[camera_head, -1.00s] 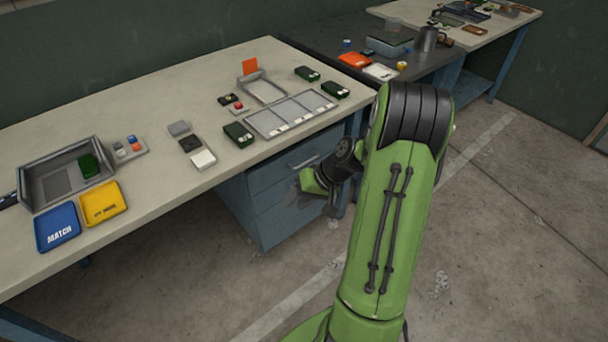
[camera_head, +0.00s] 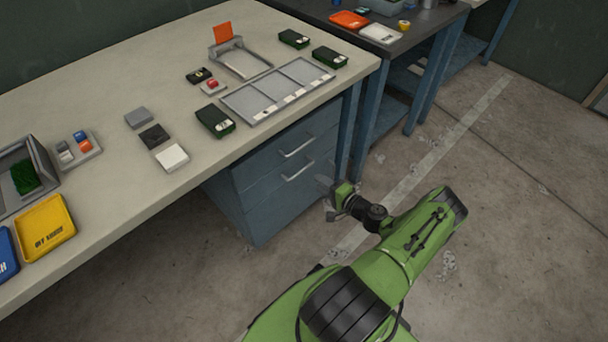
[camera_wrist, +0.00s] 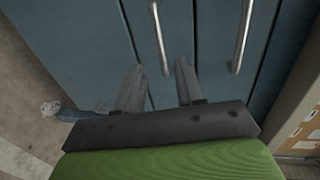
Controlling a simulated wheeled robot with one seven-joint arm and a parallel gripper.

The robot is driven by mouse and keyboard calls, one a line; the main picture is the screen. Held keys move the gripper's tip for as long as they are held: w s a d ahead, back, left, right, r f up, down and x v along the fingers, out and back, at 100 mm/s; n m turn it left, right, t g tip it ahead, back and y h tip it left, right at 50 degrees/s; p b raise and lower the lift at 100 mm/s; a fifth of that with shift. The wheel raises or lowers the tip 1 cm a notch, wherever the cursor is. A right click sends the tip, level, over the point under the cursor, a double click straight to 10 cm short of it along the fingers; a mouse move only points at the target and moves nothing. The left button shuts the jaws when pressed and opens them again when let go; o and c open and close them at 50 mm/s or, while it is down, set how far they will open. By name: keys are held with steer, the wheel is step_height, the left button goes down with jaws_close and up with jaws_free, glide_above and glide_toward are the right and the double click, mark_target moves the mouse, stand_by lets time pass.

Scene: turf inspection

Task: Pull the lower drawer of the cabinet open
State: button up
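The blue-grey cabinet (camera_head: 230,204) stands under the bench. Its front has an upper handle (camera_head: 297,147) and a lower handle (camera_head: 298,171); both drawers look shut. My gripper (camera_head: 330,196) is low in front of the cabinet, right of the lower handle. In the wrist view my gripper (camera_wrist: 160,68) has its two fingers apart with nothing between the tips. There the cabinet front appears turned sideways, with the lower handle (camera_wrist: 160,38) just beyond the gap between the fingertips and the upper handle (camera_wrist: 242,38) to the right. Contact with the handle is not visible.
The bench top (camera_head: 110,115) overhangs the cabinet and carries a grey divided tray (camera_head: 275,94), green-topped samples and a yellow tray (camera_head: 47,227). A bench leg (camera_head: 348,135) stands right of the cabinet. Floor (camera_head: 500,230) in front is open.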

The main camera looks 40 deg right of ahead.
steer(key=b+x, duration=0.2)
steer(key=x, duration=0.6)
steer(key=shift+w, duration=0.4)
steer(key=shift+a, duration=0.1)
jaws_close()
